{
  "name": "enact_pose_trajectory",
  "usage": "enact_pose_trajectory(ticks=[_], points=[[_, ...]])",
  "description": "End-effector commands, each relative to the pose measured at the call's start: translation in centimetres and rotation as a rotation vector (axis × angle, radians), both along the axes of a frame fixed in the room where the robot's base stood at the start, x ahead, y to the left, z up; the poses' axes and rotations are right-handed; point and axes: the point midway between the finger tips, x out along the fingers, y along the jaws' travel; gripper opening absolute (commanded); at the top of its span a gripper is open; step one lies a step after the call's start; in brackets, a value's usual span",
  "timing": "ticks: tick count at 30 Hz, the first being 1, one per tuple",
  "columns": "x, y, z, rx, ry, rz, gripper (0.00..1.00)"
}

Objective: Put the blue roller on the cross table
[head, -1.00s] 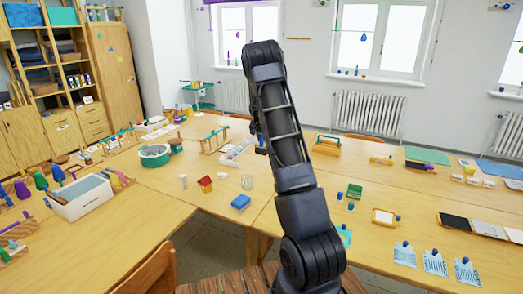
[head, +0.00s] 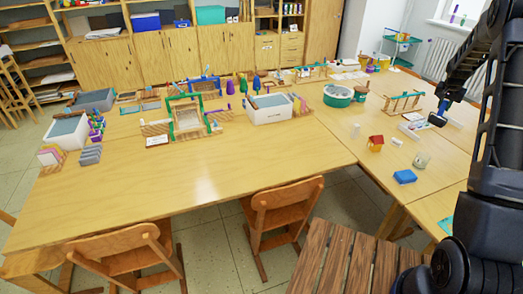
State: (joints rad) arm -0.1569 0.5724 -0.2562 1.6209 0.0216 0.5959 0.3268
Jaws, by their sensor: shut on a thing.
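My gripper (head: 444,106) hangs from my arm at the right side of the head view, above the right-hand table (head: 428,183). It is small and dark in the picture. It is shut on a small dark blue thing, which looks like the blue roller (head: 437,119), held near a white tray of small items. The gap between the roller and the tabletop cannot be judged. A long wooden table (head: 230,185) runs across the middle and left of the view; it seems to be the cross table. Its front half is bare.
Two wooden chairs (head: 283,212) (head: 127,247) stand at the table's front edge.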

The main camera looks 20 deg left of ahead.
Motion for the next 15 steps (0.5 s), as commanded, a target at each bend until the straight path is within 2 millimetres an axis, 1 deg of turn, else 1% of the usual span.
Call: enact_pose_trajectory(ticks=[1,2,3,5,6,8,9,11,12,14,15], points=[[0.0,2.6,0.0,0.001,0.0,0.039,0.0],[-0.1,3.8,0.0,0.002,0.0,0.06,0.0],[-0.2,5.6,0.0,0.002,0.001,0.089,0.0],[-0.4,8.3,0.0,0.002,0.001,0.132,0.0],[-0.6,10.1,0.0,0.002,0.002,0.16,0.0],[-0.9,12.6,0.0,0.002,0.002,0.204,0.0],[-1.2,14.4,0.0,0.003,0.003,0.233,0.0],[-1.7,17.0,0.0,0.003,0.004,0.276,0.0],[-2.1,18.7,0.0,0.003,0.004,0.304,0.0],[-2.7,21.2,0.0,0.003,0.005,0.347,0.0],[-3.2,23.0,0.0,0.003,0.005,0.377,0.0]])
